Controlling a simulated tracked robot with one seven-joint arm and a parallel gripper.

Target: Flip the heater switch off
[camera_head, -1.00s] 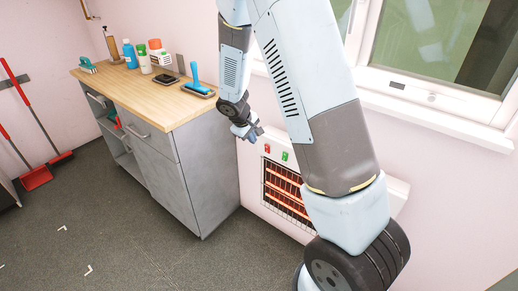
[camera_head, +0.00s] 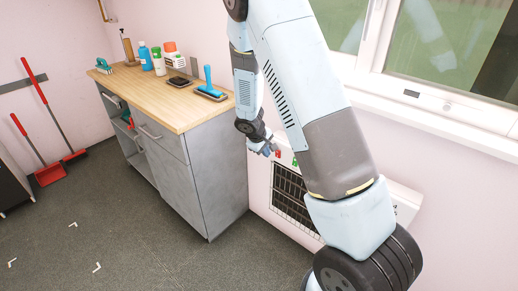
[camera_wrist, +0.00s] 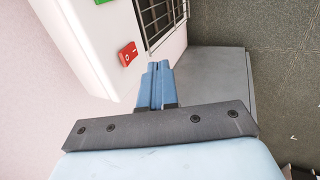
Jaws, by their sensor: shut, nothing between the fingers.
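The heater (camera_head: 262,190) is a white wall unit with a dark grille, and its bars are not glowing. A red switch (camera_head: 278,153) sits on its upper front. In the wrist view, the red rocker switch (camera_wrist: 128,53) has white marks and lies just left of my fingertips. My gripper (camera_head: 274,149) is beside the red switch; whether it touches it I cannot tell. In the wrist view, my gripper (camera_wrist: 162,66) has its two blue fingers together, with nothing between them. My arm hides part of the heater in the head view.
A grey cabinet (camera_head: 222,170) with a wooden top (camera_head: 160,104) stands left of the heater, holding bottles, a brush and a blue-handled tool (camera_head: 209,80). A window (camera_head: 455,50) is above right. The floor in front is clear.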

